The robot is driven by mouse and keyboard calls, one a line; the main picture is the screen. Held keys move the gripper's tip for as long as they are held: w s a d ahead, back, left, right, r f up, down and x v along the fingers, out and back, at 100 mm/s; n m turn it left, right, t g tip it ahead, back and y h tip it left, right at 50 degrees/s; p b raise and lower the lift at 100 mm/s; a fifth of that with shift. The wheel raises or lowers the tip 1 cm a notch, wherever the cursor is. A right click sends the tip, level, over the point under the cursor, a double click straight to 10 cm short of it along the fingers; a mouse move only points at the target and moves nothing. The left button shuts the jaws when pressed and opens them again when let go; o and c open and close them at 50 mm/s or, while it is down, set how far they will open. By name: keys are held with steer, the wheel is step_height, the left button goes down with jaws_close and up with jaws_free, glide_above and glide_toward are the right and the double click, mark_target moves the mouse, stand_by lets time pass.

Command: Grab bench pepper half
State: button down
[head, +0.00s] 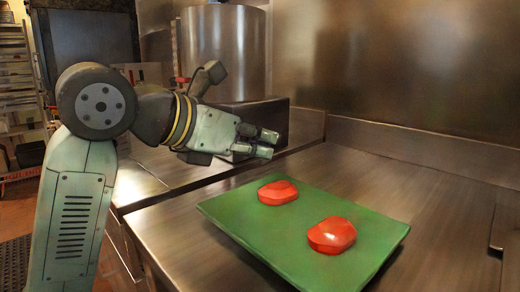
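Two red pepper halves lie on a green board on the steel bench. One pepper half (278,192) is toward the back left of the board, and the other pepper half (332,235) is nearer and to the right. The green board (285,247) lies tilted across the view. My gripper (267,144) is raised above the bench, behind and slightly left of the farther pepper half. Its two fingers appear apart with nothing between them. It touches neither pepper half.
The steel bench (440,221) is clear to the right of the board. A dark box (262,115) stands behind my gripper, with a large metal cylinder (222,50) behind it. A steel wall closes off the back. A shelf rack (20,85) stands far left.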

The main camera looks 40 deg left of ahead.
steer(key=shift+c, duration=2.4)
jaws_free()
